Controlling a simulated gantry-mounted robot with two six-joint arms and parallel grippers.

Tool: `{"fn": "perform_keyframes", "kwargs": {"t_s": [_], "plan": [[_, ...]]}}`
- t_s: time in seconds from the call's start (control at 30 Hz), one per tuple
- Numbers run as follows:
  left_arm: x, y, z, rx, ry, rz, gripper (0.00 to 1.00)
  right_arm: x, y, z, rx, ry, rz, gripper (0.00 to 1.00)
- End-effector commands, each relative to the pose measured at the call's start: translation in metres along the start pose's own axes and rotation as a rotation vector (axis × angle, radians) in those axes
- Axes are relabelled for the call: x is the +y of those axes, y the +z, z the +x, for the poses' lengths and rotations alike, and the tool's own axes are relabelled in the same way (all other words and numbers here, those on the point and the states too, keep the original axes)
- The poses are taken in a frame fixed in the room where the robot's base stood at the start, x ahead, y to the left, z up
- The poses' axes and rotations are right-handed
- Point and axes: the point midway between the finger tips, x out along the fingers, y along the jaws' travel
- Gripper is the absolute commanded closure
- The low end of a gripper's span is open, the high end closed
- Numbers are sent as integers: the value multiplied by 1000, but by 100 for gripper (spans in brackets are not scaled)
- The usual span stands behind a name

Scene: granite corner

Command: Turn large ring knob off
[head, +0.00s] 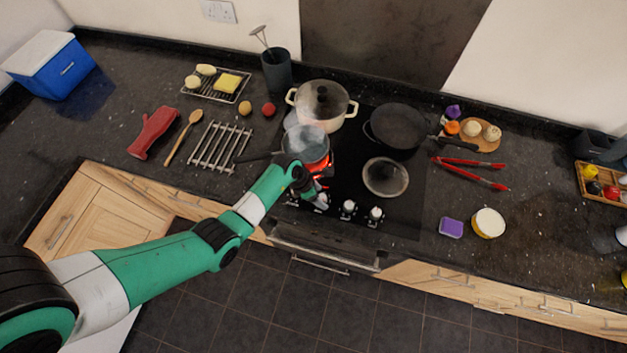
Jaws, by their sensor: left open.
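The black hob (345,170) has a row of pale-topped control knobs along its front edge, including one knob (348,208) in the middle and another knob (375,216) at the right. A ring under the glass-lidded pan (305,143) at the front left glows red-orange. My left gripper (317,190) is open at the left end of the knob row, just in front of the glowing ring. It is close to a knob (321,202) there; I cannot tell whether it touches. The arm partly hides the leftmost knobs. My right gripper is not in view.
A cream pot (322,106) and a dark pot (397,128) stand on the back of the hob. A lid (385,177) lies at the front right. A wire rack (220,146) and red tongs (472,172) flank the hob.

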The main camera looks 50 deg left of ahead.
Motion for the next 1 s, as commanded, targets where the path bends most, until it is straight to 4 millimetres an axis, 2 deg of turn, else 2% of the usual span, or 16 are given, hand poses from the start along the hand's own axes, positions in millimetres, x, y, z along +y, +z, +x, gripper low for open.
{"fn": "perform_keyframes", "kwargs": {"t_s": [0.17, 0.4, 0.5, 0.67, 0.93, 1.0], "plan": [[0, -1, -26, -3, 4, 1, 27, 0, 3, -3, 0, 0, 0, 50], [0, 0, -81, -3, 5, 0, 27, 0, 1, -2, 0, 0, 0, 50], [0, 0, -97, -3, 4, 0, 27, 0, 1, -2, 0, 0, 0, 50], [0, 0, -108, 0, 2, -1, 27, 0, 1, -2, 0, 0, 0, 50], [-1, -1, -108, 1, -1, 5, 27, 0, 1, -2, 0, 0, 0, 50], [-3, -4, -109, 9, -22, 57, 27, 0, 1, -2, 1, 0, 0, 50]]}}
